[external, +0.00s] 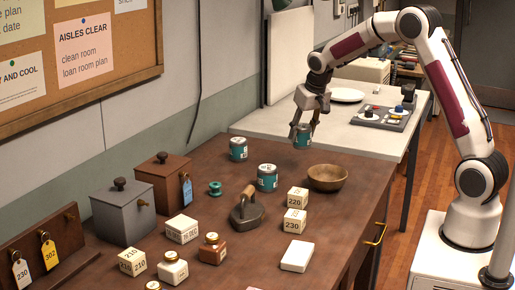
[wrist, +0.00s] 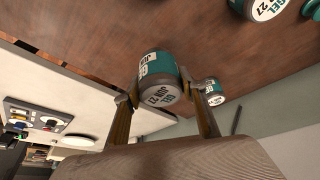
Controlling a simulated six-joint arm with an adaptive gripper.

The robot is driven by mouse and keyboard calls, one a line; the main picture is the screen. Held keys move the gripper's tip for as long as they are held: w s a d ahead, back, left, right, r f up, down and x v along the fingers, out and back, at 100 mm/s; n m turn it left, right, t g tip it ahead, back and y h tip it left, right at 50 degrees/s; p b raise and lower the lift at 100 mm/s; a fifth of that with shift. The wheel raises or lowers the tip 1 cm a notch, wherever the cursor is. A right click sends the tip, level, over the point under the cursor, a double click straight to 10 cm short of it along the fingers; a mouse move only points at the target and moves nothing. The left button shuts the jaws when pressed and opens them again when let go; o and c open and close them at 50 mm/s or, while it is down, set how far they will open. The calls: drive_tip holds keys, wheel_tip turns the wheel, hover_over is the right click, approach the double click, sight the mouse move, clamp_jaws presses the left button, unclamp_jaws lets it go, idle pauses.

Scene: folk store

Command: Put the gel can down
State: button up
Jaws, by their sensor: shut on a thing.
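My gripper (external: 303,124) is shut on a teal gel can (external: 302,138) and holds it above the far end of the brown table (external: 340,215). In the wrist view the gel can (wrist: 158,80) sits between the two fingers, and its label shows "GEL". Two similar teal cans stand on the table, one at the back left (external: 238,149) and one nearer the middle (external: 267,177). In the wrist view one of them (wrist: 213,92) shows partly behind a finger, and another (wrist: 262,8) is cut off at the top edge.
A wooden bowl (external: 327,178) stands right of and below the held can. A flat iron (external: 246,209), a green spool (external: 215,188), number blocks (external: 297,198) and grey and brown boxes (external: 123,211) stand nearer. A white table (external: 345,120) lies behind.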

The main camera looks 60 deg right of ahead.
drive_tip(key=w, duration=0.1)
drive_tip(key=w+r+m, duration=0.1)
drive_tip(key=w+a+r+m, duration=0.1)
drive_tip(key=w, duration=0.1)
drive_tip(key=shift+w+r+h, duration=0.1)
drive_tip(key=shift+h, duration=0.2)
idle(0.3)
drive_tip(key=shift+f, duration=2.5)
drive_tip(key=shift+f, duration=0.1)
drive_tip(key=shift+f, duration=2.4)
drive_tip(key=shift+f, duration=0.15)
